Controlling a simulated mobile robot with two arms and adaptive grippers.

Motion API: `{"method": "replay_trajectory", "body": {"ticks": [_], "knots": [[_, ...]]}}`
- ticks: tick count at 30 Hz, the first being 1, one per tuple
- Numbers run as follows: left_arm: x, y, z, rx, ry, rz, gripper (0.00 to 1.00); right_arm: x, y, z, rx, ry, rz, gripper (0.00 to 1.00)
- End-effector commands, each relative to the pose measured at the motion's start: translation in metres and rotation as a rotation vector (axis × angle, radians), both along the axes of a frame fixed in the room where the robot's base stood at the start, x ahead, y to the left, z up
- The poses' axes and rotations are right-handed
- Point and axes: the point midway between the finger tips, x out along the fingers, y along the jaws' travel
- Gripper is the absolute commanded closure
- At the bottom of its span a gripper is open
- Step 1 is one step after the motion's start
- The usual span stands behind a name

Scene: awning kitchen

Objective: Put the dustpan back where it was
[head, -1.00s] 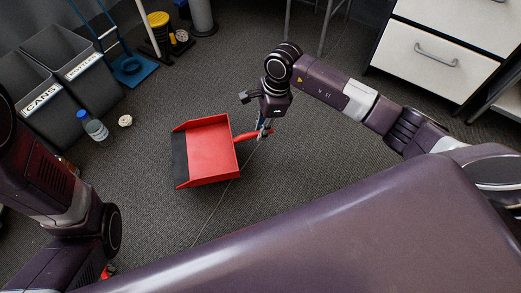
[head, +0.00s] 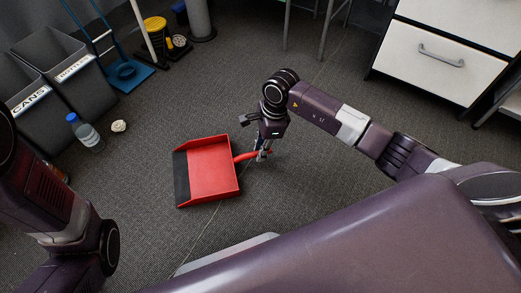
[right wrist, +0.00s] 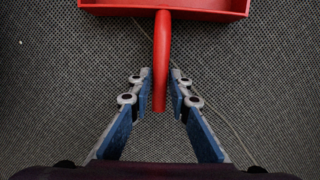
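The red dustpan (head: 208,168) has a dark front lip and lies low over the carpet in the middle of the head view, its handle pointing right. My right gripper (head: 262,152) reaches down to the handle. The pan (right wrist: 165,8) shows only at the top edge there. Whether the pan touches the floor is unclear. My left arm shows at the left; its gripper is out of view.
Grey bins (head: 70,75), one labelled CANS, stand at the left, with a bottle (head: 86,133) and a crumpled white ball (head: 119,126) nearby. A blue long-handled dustpan (head: 128,74) and a yellow-black item (head: 160,40) are behind. White drawers (head: 440,70) stand right.

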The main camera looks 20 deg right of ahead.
Motion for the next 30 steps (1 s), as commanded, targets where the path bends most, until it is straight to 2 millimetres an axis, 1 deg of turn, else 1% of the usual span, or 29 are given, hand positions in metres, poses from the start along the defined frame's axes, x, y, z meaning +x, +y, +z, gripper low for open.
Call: {"method": "replay_trajectory", "body": {"ticks": [1,3,11,14,17,24,30], "knots": [[0.000,0.000,0.000,0.000,0.000,0.000,0.70,0.000,0.000,0.000,0.000,0.000,0.000,0.75],[0.000,0.000,0.000,0.000,0.000,0.000,0.70,0.000,0.000,0.000,0.000,0.000,0.000,0.69],[0.000,0.000,0.001,0.000,0.000,0.000,0.70,0.000,0.000,0.001,0.000,0.000,0.000,0.69],[0.000,0.000,0.006,0.000,0.001,0.000,0.70,0.000,-0.001,0.008,0.000,-0.001,0.000,0.69],[0.000,0.000,0.016,0.000,0.001,0.000,0.70,0.000,-0.004,0.022,-0.001,-0.002,0.001,0.69],[0.000,0.000,0.048,0.000,0.001,0.001,0.70,-0.001,-0.013,0.070,-0.001,-0.002,0.001,0.69],[0.000,0.000,0.067,0.000,0.001,0.001,0.70,-0.002,-0.020,0.103,-0.001,-0.002,0.000,0.69]]}}
